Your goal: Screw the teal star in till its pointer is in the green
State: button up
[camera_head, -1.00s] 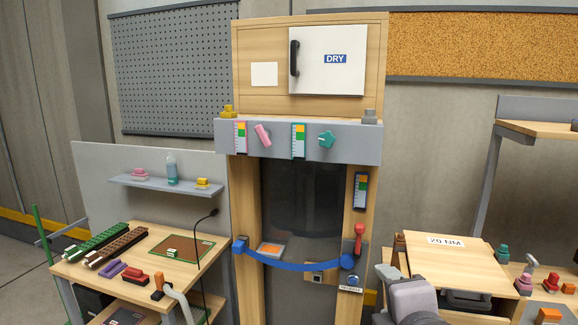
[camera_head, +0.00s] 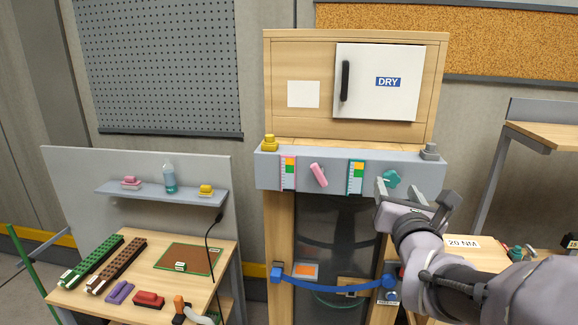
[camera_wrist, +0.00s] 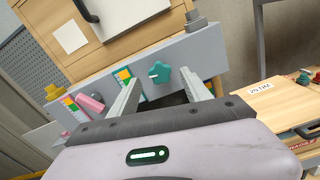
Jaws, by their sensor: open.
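The teal star knob (camera_head: 391,178) sits on the front of the grey panel (camera_head: 270,172), at the right. In the wrist view the star (camera_wrist: 161,72) shows a pale mark on its left side. A teal-edged gauge strip (camera_head: 356,177), with orange, green and white bands, is just left of it; its pointer is too small to read. My gripper (camera_head: 414,194) is open and empty, in front of and a little below the star. In the wrist view my gripper's fingers (camera_wrist: 166,83) stand apart on either side of the star, not visibly touching it.
A pink knob (camera_head: 318,174) and its gauge (camera_head: 288,174) are left on the same panel. A yellow block (camera_head: 270,143) and a grey block (camera_head: 430,151) stand on the panel's top. A blue strap (camera_head: 335,290) hangs below. Side tables stand left and right.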

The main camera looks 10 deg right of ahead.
aim_at(392, 180)
jog(key=x, duration=0.4)
jog(key=shift+w, duration=0.15)
grip_shut()
jog(key=shift+m, duration=0.3)
